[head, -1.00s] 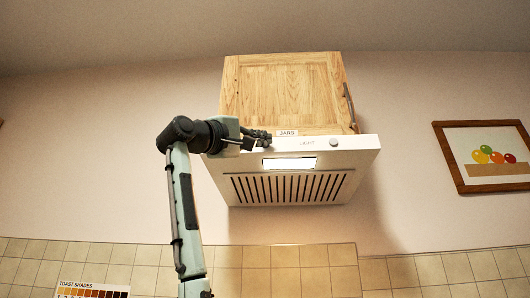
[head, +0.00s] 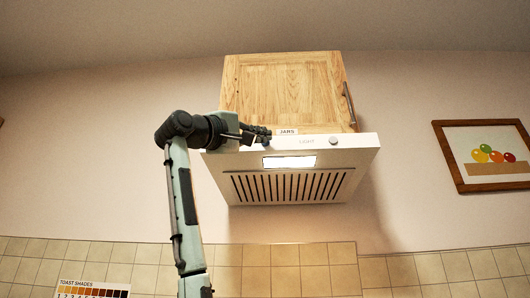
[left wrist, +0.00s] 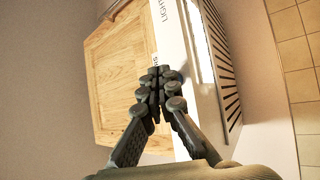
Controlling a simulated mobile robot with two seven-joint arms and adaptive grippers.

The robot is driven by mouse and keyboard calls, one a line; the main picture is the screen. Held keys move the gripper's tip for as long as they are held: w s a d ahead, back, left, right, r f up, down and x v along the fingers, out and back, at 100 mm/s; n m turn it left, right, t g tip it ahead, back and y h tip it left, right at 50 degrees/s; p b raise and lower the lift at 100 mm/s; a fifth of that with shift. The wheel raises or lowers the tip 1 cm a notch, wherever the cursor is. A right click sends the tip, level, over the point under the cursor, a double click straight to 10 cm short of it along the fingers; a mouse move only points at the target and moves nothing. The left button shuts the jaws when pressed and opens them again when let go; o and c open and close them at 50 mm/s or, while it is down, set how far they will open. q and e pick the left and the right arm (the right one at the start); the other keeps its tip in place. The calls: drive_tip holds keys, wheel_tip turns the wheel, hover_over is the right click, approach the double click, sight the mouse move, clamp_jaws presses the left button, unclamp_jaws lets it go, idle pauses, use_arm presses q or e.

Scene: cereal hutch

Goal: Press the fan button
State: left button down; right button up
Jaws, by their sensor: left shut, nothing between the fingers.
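The white range hood (head: 355,165) hangs below a wooden cabinet. Its front strip has a round knob (head: 334,141) at the right, next to the printed word LIGHT (head: 307,142), which also shows in the left wrist view (left wrist: 167,13). My left gripper (head: 266,135) is shut and empty, with its fingertips at the upper left part of the front strip. No fan button shows; the fingers cover part of the strip. I cannot tell whether the tips touch it. My right gripper is not in view.
The wooden cabinet (head: 285,92) has a metal handle (head: 349,104) at its right and a JARS label (head: 287,132) at its bottom. A lit panel (head: 290,162) and dark slots mark the hood's underside. A framed picture (head: 486,156) hangs at the right.

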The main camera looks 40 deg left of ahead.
use_arm(q)
drive_tip(key=s+d+b, duration=0.2)
drive_tip(key=s+d, duration=0.1)
drive_tip(key=s, duration=0.2)
idle(0.4)
